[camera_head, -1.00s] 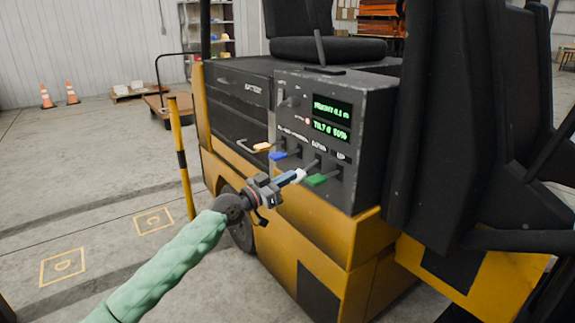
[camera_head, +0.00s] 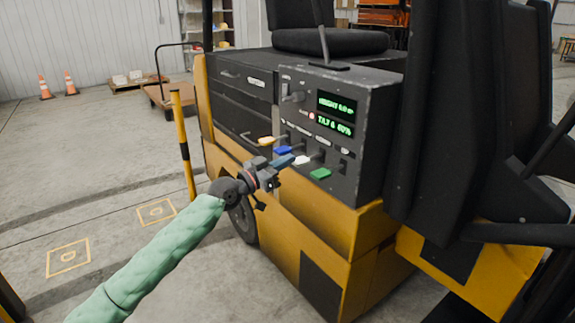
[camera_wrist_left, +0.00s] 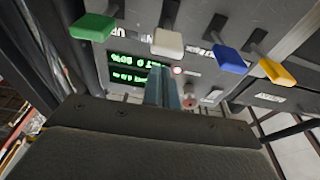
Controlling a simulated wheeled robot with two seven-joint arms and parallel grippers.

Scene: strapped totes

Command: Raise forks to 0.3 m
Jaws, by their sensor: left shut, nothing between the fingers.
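The forklift's control box (camera_head: 335,105) shows in the head view, with a green-lit display (camera_head: 336,115). Its upper line reads as a height near zero; the last digits are blurred. Below it stand a yellow lever (camera_head: 267,140), a blue lever (camera_head: 283,150), a white lever (camera_head: 302,160) and a green lever (camera_head: 320,173). My left gripper (camera_head: 285,161) is shut and empty, with its tips close to the blue and white levers. In the left wrist view its fingers (camera_wrist_left: 160,90) point at the panel below the white lever (camera_wrist_left: 168,42); contact cannot be told. My right gripper is out of view.
A yellow-black post (camera_head: 183,145) stands left of the truck. The black seat (camera_head: 330,40) is above the box, and dark mast parts (camera_head: 440,120) fill the right. Traffic cones (camera_head: 70,84) and a cart (camera_head: 165,97) are at the back left.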

